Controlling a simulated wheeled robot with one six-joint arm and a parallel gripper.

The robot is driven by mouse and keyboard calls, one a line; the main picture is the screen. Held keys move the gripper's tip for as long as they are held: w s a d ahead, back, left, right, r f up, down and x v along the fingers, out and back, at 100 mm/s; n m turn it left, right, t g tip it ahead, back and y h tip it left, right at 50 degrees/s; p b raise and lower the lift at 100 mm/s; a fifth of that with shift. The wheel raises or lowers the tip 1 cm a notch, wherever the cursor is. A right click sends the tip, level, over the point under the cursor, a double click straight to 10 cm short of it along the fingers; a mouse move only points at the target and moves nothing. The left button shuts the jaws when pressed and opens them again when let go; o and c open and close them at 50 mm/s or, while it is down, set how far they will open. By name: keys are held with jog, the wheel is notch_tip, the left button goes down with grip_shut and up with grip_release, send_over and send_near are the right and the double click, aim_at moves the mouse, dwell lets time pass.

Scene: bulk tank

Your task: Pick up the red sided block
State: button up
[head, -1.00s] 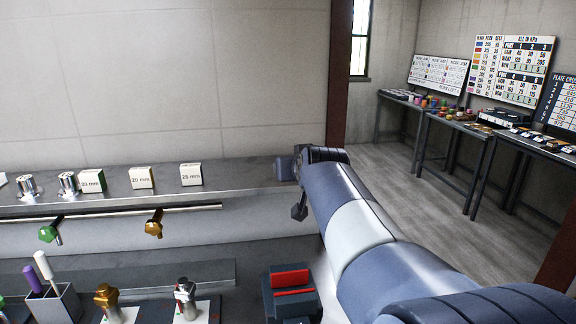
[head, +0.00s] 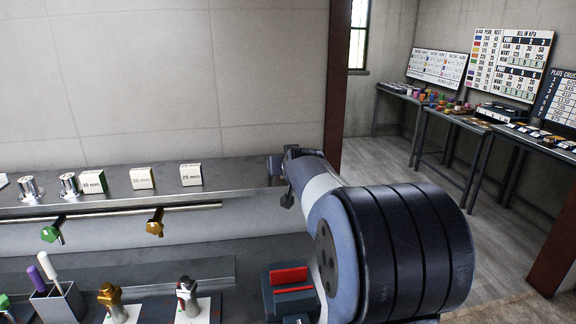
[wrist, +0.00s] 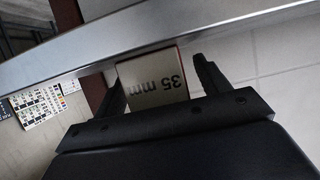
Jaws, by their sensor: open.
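In the wrist view a pale block (wrist: 152,78) marked "35 mm" shows upside down between my two black fingers, with a thin reddish edge at its side. My gripper (wrist: 160,82) is open around it. In the head view my gripper (head: 278,166) is at the right end of the grey shelf (head: 235,175). No block shows there; my gripper and arm may hide it.
Several labelled blocks stand along the shelf: a green-sided one (head: 93,182), one marked 20 mm (head: 143,178) and one marked 25 mm (head: 190,174). Metal fittings (head: 69,184) stand left of them. A rail with knobs (head: 154,223) runs below. A dark box with red panels (head: 289,276) is lower down.

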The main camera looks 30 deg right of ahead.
jog(key=shift+c, duration=0.3)
jog(key=c, duration=1)
